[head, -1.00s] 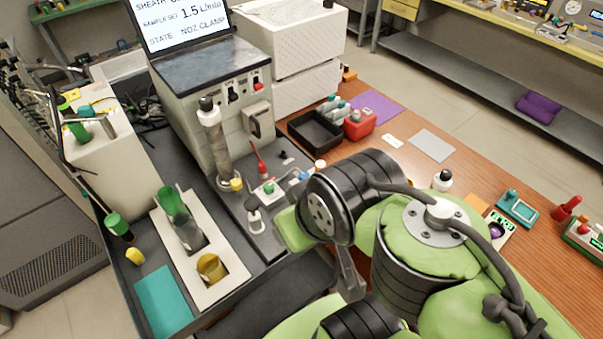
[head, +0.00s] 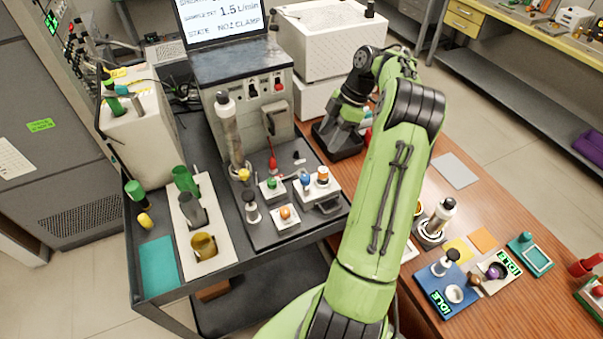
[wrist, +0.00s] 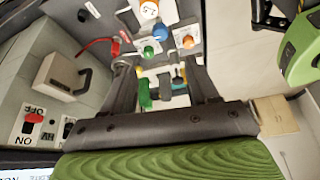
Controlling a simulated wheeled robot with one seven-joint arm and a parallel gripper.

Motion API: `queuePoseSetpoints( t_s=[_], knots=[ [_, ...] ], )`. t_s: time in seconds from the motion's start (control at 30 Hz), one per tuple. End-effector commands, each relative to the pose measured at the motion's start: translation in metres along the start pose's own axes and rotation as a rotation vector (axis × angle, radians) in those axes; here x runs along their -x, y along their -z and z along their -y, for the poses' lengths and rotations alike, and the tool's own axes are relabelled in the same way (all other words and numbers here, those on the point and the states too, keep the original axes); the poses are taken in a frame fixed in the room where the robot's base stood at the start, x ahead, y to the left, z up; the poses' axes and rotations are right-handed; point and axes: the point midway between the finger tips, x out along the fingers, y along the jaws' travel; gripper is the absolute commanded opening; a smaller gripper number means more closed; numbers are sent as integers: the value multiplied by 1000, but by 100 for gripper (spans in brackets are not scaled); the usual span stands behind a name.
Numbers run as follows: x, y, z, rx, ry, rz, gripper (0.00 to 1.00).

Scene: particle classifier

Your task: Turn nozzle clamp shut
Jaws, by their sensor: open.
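The apparatus has a pale, upright column (head: 229,135). A red lever (head: 272,160) stands at its right, near the base; I cannot tell for certain whether it is the nozzle clamp. The screen (head: 224,20) reads "STATE NOZ CLAMP". In the wrist view, a red lever (wrist: 97,43) lies left of my gripper (wrist: 157,72), apart from the fingers. My gripper is open with nothing held; knobs show beyond and between its fingers. In the head view my arm's end is at the back right of the apparatus, and its fingertips cannot be made out.
Green (head: 272,184), blue and orange (head: 286,213) knobs sit on small white blocks beside the column. A grey latch block (head: 275,118) and switches are on the front panel. A white tray (head: 216,260) holds bottles. Several small devices stand on the wooden table.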

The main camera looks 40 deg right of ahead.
Motion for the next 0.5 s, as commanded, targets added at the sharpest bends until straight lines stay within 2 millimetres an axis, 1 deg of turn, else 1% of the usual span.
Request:
queuePoseSetpoints(
  t_s=[0.5],
  knots=[
    [-123, 2, 1, -3, 7, -1, 59]
  ],
)
